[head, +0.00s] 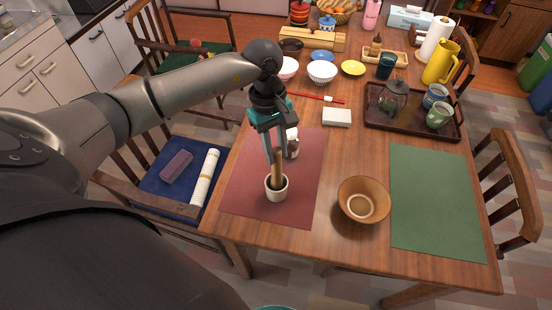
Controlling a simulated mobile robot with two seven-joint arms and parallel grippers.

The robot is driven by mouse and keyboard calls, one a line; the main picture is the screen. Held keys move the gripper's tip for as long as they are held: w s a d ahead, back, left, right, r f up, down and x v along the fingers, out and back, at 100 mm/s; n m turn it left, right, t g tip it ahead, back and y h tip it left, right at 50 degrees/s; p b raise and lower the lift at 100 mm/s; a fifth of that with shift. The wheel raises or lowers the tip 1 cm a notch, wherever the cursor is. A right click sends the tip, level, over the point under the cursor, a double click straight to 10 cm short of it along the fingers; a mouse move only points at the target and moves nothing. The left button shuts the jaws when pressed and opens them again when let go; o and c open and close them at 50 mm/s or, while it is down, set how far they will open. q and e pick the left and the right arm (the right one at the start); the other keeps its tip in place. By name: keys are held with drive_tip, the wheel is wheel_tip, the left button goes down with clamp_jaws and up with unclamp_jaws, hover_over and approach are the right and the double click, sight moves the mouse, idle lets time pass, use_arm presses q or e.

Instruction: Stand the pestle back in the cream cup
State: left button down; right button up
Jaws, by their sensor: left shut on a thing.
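The cream cup (276,192) stands upright on the reddish mat, near its front. The wooden pestle (278,168) is close to upright, with its lower end within the cup's mouth as I see it. Whether it touches the cup's floor is hidden. My left gripper (275,155) comes down from above and is shut on the upper part of the pestle, just over the cup.
A small whitish jar (293,145) stands close behind my left gripper. A wooden bowl (363,201) sits to the right, beside the green mat (436,205). A dark tray (411,126) holds a glass teapot and cups. The reddish mat (248,185) is clear left of the cup.

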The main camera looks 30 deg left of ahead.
use_arm(q)
drive_tip(key=shift+f, duration=1.8)
drive_tip(key=shift+f+b, duration=0.15)
drive_tip(key=shift+b, duration=0.2)
drive_tip(key=c, duration=0.7)
unclamp_jaws()
drive_tip(key=shift+o, duration=0.2)
wheel_tip(320, 180, up, 12)
drive_tip(key=w+a+p, duration=0.1)
drive_tip(key=a, duration=0.1)
